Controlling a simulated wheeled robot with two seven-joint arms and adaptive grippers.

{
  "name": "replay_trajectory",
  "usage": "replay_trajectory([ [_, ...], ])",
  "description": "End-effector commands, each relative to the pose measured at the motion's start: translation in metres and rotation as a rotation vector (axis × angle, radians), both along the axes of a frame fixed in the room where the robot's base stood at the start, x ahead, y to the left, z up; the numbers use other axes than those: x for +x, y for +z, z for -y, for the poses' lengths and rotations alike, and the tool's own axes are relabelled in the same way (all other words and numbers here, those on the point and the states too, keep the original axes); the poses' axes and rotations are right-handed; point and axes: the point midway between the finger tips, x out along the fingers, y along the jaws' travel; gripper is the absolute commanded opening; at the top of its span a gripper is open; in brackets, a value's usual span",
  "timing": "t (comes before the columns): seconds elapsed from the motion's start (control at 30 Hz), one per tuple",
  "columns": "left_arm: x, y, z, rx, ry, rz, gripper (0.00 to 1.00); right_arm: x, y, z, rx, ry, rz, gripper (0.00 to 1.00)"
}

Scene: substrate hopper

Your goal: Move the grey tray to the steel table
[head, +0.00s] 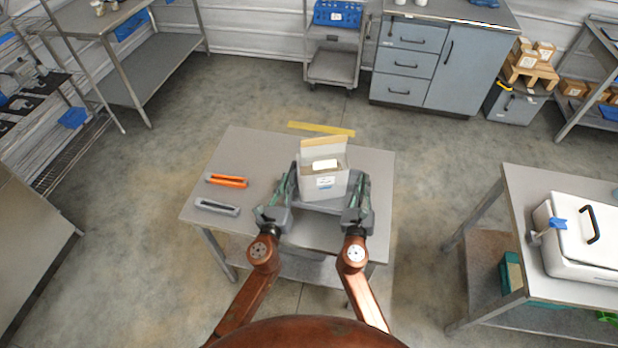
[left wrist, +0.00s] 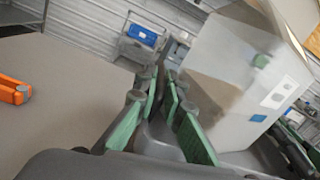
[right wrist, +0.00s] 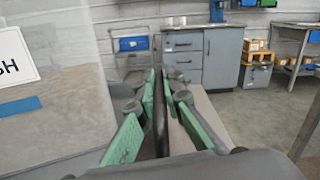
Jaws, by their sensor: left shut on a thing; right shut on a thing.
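The grey tray (head: 318,206) is at the middle table (head: 240,150), under an open white box (head: 326,183) with a label and a raised flap. I cannot tell whether the tray rests on the tabletop or is just above it. My left gripper (head: 288,186) is shut on the tray's left side, and my right gripper (head: 360,190) is shut on its right side. In the right wrist view a dark thin edge (right wrist: 159,115) lies between the fingers. The box hides much of the tray. Which table is the steel one is unclear.
An orange-topped tool (head: 227,180) and a grey tool (head: 217,207) lie left of the tray. Another table (head: 515,195) at right carries a white cooler (head: 575,240), leaving its far left part bare. Yellow tape (head: 322,129) marks the floor behind; a cart (head: 333,65) and cabinets (head: 440,60) stand further back.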

Motion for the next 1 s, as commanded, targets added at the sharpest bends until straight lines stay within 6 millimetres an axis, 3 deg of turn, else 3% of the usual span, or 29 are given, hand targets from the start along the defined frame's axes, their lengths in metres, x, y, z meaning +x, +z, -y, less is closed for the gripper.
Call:
replay_trajectory([
  [0.13, 0.001, -0.013, -0.003, -0.001, 0.007, -0.005, 0.00, 0.000, -0.015, 0.001, -0.001, -0.003, -0.006, 0.00],
  [0.57, 0.002, -0.013, -0.001, -0.001, 0.004, -0.004, 0.00, 0.000, -0.014, 0.004, -0.001, -0.006, -0.005, 0.00],
  [1.0, 0.002, -0.034, -0.002, -0.001, 0.006, -0.014, 0.00, 0.001, -0.036, 0.002, -0.001, -0.004, -0.015, 0.00],
])
